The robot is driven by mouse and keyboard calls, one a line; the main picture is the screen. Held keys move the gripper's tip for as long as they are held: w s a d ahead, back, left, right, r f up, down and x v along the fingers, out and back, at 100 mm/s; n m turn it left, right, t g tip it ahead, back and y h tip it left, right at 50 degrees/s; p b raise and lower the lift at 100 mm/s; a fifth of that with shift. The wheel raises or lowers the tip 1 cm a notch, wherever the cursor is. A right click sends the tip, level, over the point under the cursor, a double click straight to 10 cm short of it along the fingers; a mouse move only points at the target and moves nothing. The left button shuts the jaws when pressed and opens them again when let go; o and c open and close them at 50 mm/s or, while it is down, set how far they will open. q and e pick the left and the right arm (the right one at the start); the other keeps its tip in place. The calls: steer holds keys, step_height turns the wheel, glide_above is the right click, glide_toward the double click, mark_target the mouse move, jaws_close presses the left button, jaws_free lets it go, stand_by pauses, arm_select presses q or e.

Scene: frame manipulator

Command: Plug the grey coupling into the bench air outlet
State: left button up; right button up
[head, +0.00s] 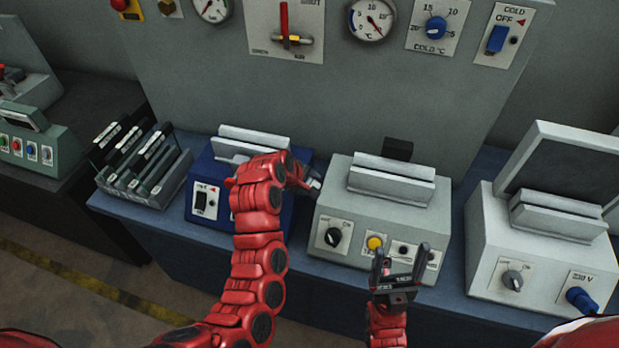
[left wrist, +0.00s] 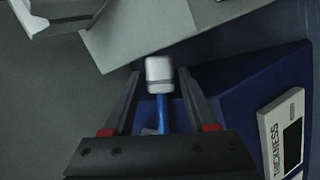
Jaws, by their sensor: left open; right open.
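The grey coupling (left wrist: 160,74) is a pale block with a darker band, on a blue hose (left wrist: 164,112). In the left wrist view it lies between the tips of my left gripper (left wrist: 158,80), which is open around it, with a narrow gap at the sides. In the head view my left gripper (head: 306,182) is between the blue machine and the middle white machine, mostly hidden by its own wrist; a small grey piece shows at its tip. My right gripper (head: 401,262) is open and empty in front of the middle machine's panel. I cannot pick out the bench air outlet.
The blue machine (head: 214,178) stands left of the middle white machine (head: 335,205). A white machine with a raised lid (head: 484,240) is at the right. A rack of dark plates (head: 140,160) is at the left. Gauges and switches line the wall panel (head: 330,90).

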arm_select(q)
steer(key=shift+w+d+f, duration=0.25)
steer(key=shift+w+f, duration=0.05)
steer(key=shift+f, duration=0.3)
jaws_close()
